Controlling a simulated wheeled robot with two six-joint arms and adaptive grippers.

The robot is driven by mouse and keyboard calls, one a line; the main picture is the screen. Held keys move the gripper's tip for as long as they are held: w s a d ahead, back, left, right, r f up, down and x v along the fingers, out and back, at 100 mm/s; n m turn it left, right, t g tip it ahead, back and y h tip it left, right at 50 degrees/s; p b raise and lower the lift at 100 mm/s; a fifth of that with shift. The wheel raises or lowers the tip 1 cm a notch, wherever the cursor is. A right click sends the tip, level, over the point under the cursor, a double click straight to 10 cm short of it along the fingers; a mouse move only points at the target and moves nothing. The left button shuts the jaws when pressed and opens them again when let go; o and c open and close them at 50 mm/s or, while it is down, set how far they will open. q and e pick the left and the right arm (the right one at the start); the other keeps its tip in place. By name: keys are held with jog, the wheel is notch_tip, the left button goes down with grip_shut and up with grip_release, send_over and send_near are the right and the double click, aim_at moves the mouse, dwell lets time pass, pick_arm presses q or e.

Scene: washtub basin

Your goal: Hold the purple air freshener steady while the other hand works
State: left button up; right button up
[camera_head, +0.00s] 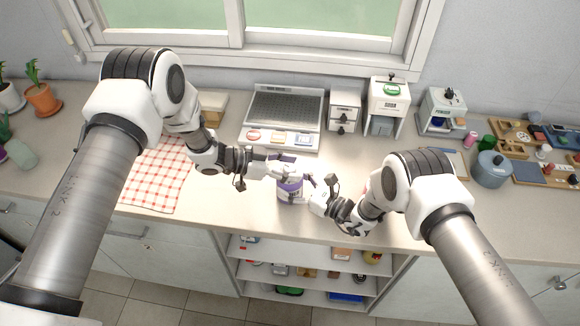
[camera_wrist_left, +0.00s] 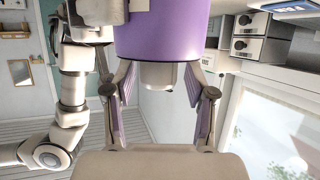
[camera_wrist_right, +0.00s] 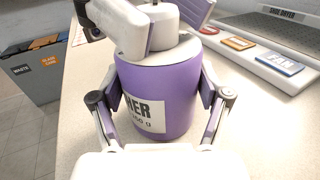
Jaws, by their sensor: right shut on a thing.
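The purple air freshener (camera_head: 289,189) stands upright near the counter's front edge, with a white top and a white label. My right gripper (camera_head: 309,193) is shut on its purple body from the right. In the right wrist view the fingers press both sides of the air freshener (camera_wrist_right: 157,88), with the label facing the camera. My left gripper (camera_head: 297,172) is at its top, from the left. In the left wrist view its fingers are apart on either side of the white nozzle (camera_wrist_left: 157,75), with gaps showing. The left gripper partly hides the top in the head view.
A tray-like appliance (camera_head: 284,110) with coloured labels stands behind the air freshener. A checked cloth (camera_head: 157,178) lies to the left. Small machines (camera_head: 387,104) and a grey pot (camera_head: 491,170) stand to the right. Open shelves (camera_head: 310,266) sit below the counter edge.

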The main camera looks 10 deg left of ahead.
pick_arm(q)
jog(key=v, duration=1.2)
pick_arm(e)
jog(key=shift+d, duration=0.1)
jog(key=o, duration=1.1)
jog(key=shift+c, duration=0.2)
